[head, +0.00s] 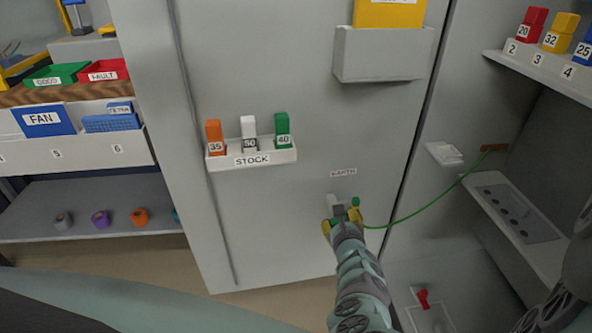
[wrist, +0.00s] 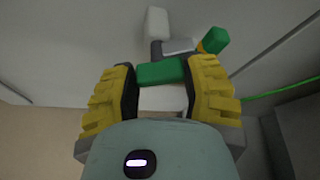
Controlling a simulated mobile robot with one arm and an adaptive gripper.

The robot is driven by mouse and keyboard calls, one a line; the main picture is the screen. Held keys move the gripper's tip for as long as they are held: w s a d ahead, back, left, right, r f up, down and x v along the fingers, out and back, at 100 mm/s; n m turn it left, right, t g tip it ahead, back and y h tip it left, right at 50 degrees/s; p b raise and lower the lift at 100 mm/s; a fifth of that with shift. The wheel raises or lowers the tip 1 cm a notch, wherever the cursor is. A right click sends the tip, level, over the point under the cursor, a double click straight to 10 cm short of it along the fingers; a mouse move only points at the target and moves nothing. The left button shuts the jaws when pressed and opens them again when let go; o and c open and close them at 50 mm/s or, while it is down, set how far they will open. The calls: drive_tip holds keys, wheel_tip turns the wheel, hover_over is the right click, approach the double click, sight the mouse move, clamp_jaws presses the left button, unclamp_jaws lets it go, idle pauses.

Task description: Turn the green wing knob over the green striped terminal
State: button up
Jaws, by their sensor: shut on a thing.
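The green wing knob (wrist: 161,73) shows in the wrist view as a green bar between my two yellow-padded fingers. My gripper (wrist: 162,88) is shut on it. Just beyond it is a grey fitting (wrist: 180,47) on the pale panel, with a green piece with a bit of yellow (wrist: 214,41) at its right, perhaps the striped terminal. In the head view my gripper (head: 343,222) is at the panel below the EARTH label (head: 343,172). It hides much of the terminal there.
A green wire (head: 420,207) runs from beside my gripper to a brown block (head: 494,148) at the right. A STOCK holder (head: 252,159) with orange, white and green blocks is at the upper left. A small white ledge (head: 444,154) juts out at the right.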

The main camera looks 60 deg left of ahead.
idle(0.8)
drive_tip(key=o, duration=1.2)
drive_tip(key=shift+d, duration=0.1)
drive_tip(key=v, duration=0.7)
drive_tip(key=shift+s+d+r, duration=0.1)
drive_tip(key=shift+d, duration=0.05)
